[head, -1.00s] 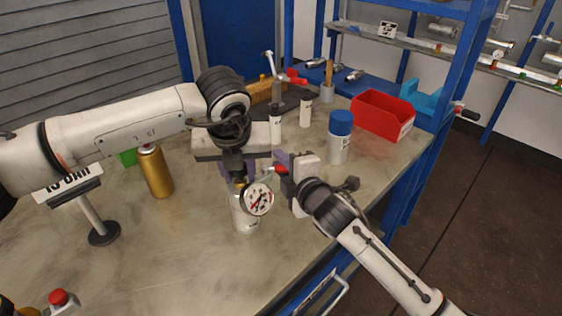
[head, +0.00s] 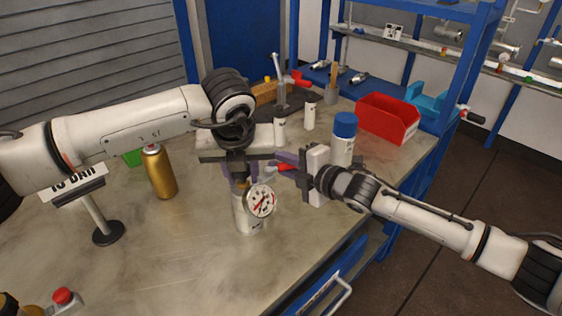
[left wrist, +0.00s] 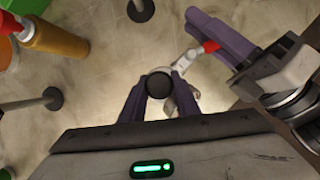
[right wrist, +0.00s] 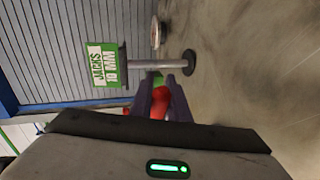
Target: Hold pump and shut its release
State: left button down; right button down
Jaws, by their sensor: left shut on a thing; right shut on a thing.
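The pump is a pale upright cylinder (head: 246,218) with a round dial gauge (head: 261,201) on its side, standing on the bench. My left gripper (head: 240,178) is above it and shut on its upper part. In the left wrist view the pump's round black top (left wrist: 158,84) sits between the purple fingers. The release has a red knob (head: 285,167) on a pale lever beside the pump top; it also shows in the left wrist view (left wrist: 210,47). My right gripper (right wrist: 160,92) is shut on this red knob, which is partly hidden by the fingers.
A blue-capped bottle (head: 343,138) stands close behind my right gripper. A red bin (head: 388,118) is at the back right. A gold spray can (head: 158,172) and a sign stand (head: 107,233) are to the left. The front bench is mostly clear.

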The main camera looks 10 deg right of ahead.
jog(key=n+g+y, duration=0.1)
jog(key=a+n+g+y, duration=0.1)
jog(key=n+g, duration=0.1)
jog(key=a+n+g+y, duration=0.1)
jog(key=y, duration=0.1)
jog(key=shift+w+a+r+n, duration=0.1)
jog(key=shift+w+r+n, duration=0.1)
jog(key=shift+w+n, duration=0.1)
jog(key=shift+s+a+g, duration=0.1)
jog(key=shift+g, duration=0.4)
jog(key=c, duration=1.7)
grip_release()
jog(key=shift+f, duration=0.1)
jog(key=shift+o, duration=0.2)
jog(key=shift+d, duration=0.25)
jog(key=v, duration=1.2)
